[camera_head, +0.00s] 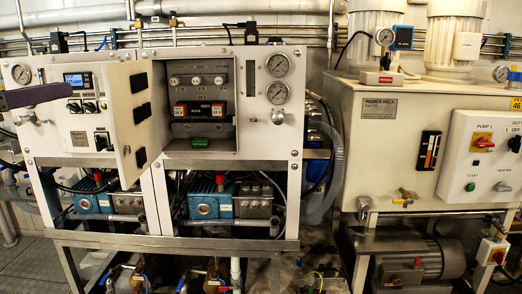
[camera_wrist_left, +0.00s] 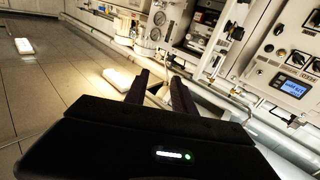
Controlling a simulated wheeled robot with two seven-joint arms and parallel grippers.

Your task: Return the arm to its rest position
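My left gripper (camera_wrist_left: 160,84) shows in the left wrist view with its two dark fingers apart and nothing seen between them. In the head view a dark purple part of my left gripper (camera_head: 40,95) comes in from the left edge, in front of the left control panel (camera_head: 92,128). I cannot tell from these views whether it touches the panel. My right gripper is in neither view.
A white cabinet door (camera_head: 128,115) stands open beside a compartment with a red-and-black unit (camera_head: 200,109). The power pack cabinet (camera_head: 385,145) stands at right.

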